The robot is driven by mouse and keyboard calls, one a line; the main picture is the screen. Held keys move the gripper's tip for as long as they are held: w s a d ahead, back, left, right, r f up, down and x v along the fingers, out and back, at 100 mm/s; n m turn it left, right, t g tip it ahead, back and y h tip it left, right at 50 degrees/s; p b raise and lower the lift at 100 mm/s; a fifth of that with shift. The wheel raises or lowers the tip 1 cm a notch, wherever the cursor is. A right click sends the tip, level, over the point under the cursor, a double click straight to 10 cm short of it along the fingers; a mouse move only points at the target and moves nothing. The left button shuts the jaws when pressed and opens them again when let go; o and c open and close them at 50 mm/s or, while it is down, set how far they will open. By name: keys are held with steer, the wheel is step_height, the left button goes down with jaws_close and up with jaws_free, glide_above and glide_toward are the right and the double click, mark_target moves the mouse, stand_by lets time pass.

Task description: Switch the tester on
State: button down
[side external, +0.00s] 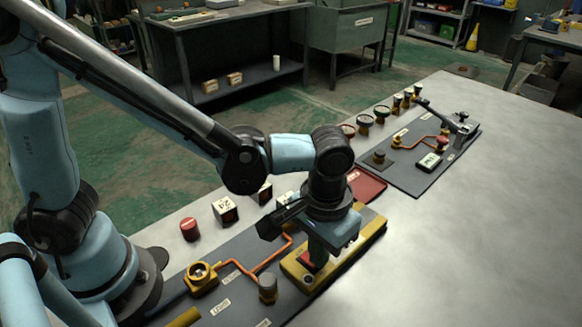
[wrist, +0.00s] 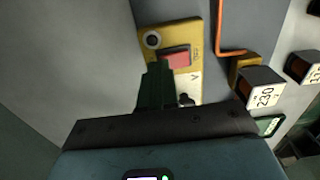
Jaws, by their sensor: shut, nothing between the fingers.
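The switch's red also shows beside my fingers in the side view (side external: 306,260). My gripper (side external: 316,262) is shut and empty, pointing down over the tester. In the wrist view the dark green fingertips (wrist: 157,66) overlap the switch's lower left edge. I cannot tell whether they touch it.
An orange pipe (side external: 262,265) runs across the board (side external: 235,290) to a yellow fitting (side external: 202,278). A block marked 24 (side external: 226,210), a red round piece (side external: 189,229) and a red tray (side external: 366,187) stand behind. A second board (side external: 405,175) lies farther off. The table's right is clear.

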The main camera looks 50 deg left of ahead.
steer(key=shift+f, duration=0.45)
stand_by(0.5)
steer(key=shift+r, duration=3.05)
